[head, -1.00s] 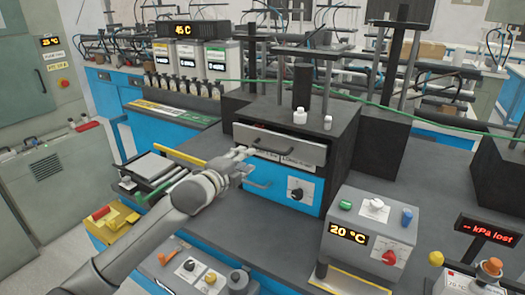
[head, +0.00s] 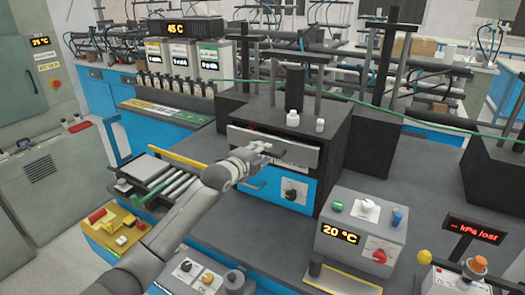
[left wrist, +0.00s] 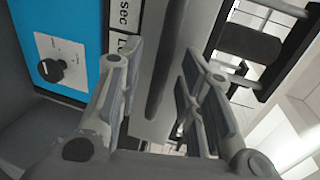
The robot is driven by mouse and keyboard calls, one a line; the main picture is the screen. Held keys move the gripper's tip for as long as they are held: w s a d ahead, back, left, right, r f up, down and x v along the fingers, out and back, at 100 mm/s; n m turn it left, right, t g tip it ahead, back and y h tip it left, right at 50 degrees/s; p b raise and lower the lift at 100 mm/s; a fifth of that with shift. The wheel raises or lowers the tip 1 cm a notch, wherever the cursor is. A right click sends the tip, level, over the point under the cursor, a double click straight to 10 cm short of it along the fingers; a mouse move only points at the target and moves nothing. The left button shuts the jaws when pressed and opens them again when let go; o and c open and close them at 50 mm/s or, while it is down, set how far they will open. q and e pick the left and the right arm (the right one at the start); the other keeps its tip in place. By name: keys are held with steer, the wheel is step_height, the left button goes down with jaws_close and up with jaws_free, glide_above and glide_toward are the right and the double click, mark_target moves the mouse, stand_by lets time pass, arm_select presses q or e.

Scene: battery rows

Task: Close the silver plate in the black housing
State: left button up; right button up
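The silver plate (head: 303,152) is a wide grey front with a dark bar handle, set in the upper front of the black housing (head: 325,130). A dark strip shows above its top edge; how far it stands out is hard to tell. My right gripper is out of view.
Below the plate is a blue panel (head: 270,176) with a knob and a handle. A grey 20 °C control box (head: 365,225) stands at the right front. Small white bottles (head: 292,118) stand on the housing. A roller tray (head: 175,186) lies to the left.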

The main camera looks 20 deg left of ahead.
arm_select(q)
steer(key=shift+w+d+f, duration=0.1)
steer(key=shift+w, duration=0.55)
jaws_close()
